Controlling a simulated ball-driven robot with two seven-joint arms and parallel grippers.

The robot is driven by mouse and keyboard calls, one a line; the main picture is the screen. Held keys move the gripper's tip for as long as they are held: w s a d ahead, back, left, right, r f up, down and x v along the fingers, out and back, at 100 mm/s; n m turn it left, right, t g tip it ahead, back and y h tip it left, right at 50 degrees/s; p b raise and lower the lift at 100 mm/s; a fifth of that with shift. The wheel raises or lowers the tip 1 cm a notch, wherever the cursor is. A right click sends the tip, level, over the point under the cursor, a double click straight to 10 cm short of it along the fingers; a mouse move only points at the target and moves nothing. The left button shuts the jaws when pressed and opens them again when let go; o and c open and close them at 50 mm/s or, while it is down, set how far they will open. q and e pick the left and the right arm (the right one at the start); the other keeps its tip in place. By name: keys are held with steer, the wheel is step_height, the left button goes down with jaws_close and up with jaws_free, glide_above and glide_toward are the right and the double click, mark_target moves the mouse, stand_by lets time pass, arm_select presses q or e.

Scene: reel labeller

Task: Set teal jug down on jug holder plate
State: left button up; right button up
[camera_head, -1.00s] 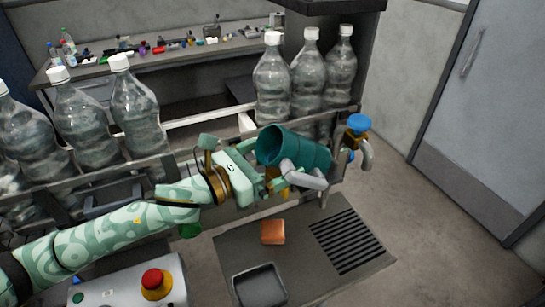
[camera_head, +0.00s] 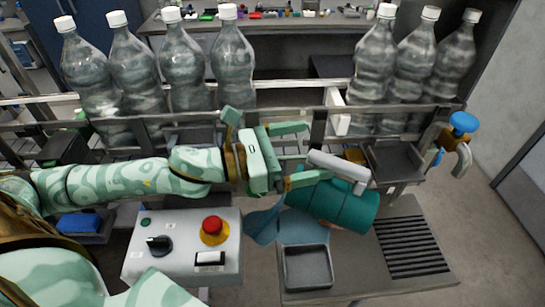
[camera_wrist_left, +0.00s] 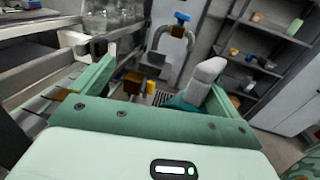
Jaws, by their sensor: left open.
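The teal jug (camera_head: 345,205) is tipped well over onto its side, below and beyond the lower finger of my left gripper (camera_head: 312,152). Its grey handle (camera_head: 338,168) is uppermost, beside that fingertip. In the left wrist view, the jug (camera_wrist_left: 188,103) is partly hidden behind the right finger. I cannot tell whether the jug touches the finger or the worktop. A dark square plate (camera_head: 395,158), apparently the jug holder plate, is at the rail near the tap and looks empty. My right gripper is not in view.
A blue-capped tap (camera_head: 462,135) stands right of the plate. Large bottles (camera_head: 232,65) line the rail behind. A control box with a red button (camera_head: 212,228) is left. A dark tray (camera_head: 306,268) and grille (camera_head: 412,247) are in front. A blue sheet-like shape (camera_head: 262,228) lies left of the jug.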

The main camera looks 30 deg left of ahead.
arm_select(q)
steer(key=shift+b+v, duration=0.55)
steer(key=shift+v, duration=2.25)
jaws_close()
